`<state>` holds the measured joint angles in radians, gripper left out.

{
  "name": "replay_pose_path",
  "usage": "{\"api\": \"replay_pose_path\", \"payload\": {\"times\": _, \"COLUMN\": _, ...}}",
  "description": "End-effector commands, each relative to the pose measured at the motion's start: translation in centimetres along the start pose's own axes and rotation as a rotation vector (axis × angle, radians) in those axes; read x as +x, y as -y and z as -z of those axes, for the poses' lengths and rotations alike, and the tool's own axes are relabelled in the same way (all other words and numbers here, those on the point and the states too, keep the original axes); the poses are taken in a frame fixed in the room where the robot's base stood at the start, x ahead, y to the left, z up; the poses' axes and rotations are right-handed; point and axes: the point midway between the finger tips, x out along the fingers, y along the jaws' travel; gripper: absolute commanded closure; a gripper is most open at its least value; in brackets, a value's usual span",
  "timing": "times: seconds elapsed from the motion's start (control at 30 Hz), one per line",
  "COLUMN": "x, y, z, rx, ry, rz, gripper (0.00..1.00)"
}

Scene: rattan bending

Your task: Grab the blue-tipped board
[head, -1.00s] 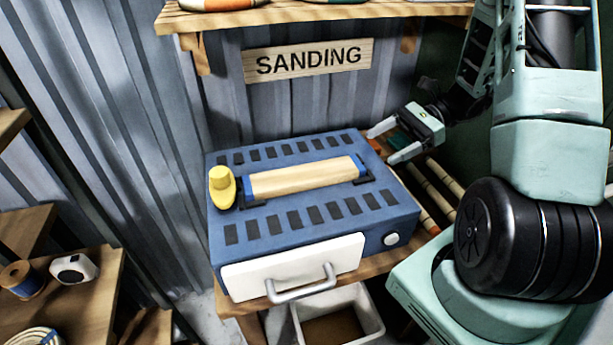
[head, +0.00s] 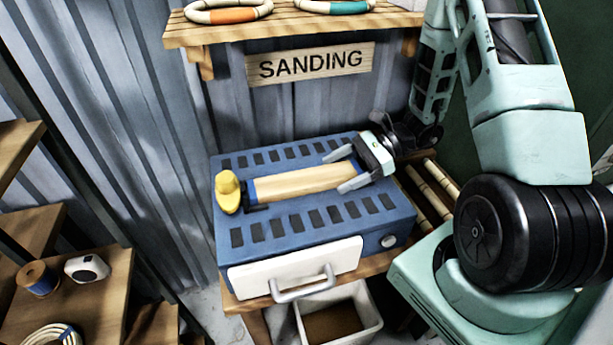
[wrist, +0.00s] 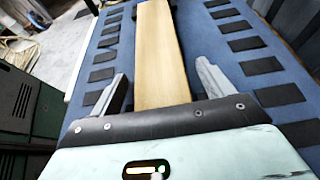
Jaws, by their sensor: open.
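The board (head: 304,182) is pale wood and lies on top of the blue sanding box (head: 285,236). A blue tip shows at its left end; its right end is hidden by my gripper. My gripper (head: 347,170) is over the board's right end, with one finger on each side of it. In the wrist view the board (wrist: 160,60) runs between the two fingers of my gripper (wrist: 162,85), with a gap on both sides. The fingers are open and hold nothing.
A yellow knob (head: 228,192) stands by the board's left end. A white drawer front (head: 297,267) with a handle is on the box's near side. A slatted shelf (head: 295,28) with rings hangs above, and a bin (head: 340,318) stands below.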

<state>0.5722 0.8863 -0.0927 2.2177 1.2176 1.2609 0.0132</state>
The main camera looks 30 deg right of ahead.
Motion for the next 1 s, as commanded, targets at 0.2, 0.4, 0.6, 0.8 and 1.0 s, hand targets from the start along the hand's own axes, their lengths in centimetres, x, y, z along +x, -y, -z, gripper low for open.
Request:
{"api": "replay_pose_path", "payload": {"times": 0.2, "x": 0.2, "y": 0.0, "z": 0.0, "rx": -0.001, "ry": -0.001, "rz": 0.0, "gripper": 0.2}}
{"api": "replay_pose_path", "payload": {"times": 0.4, "x": 0.1, "y": 0.0, "z": 0.0, "rx": -0.001, "ry": -0.001, "rz": 0.0, "gripper": 0.7}}
{"api": "replay_pose_path", "payload": {"times": 0.6, "x": 0.1, "y": 0.0, "z": 0.0, "rx": -0.001, "ry": 0.001, "rz": 0.0, "gripper": 0.74}}
{"api": "replay_pose_path", "payload": {"times": 0.8, "x": 0.0, "y": 0.1, "z": -0.3, "rx": -0.002, "ry": 0.001, "rz": 0.001, "gripper": 0.74}}
{"api": "replay_pose_path", "payload": {"times": 1.0, "x": -0.7, "y": 0.1, "z": -1.9, "rx": -0.006, "ry": 0.0, "rz": 0.002, "gripper": 0.74}}
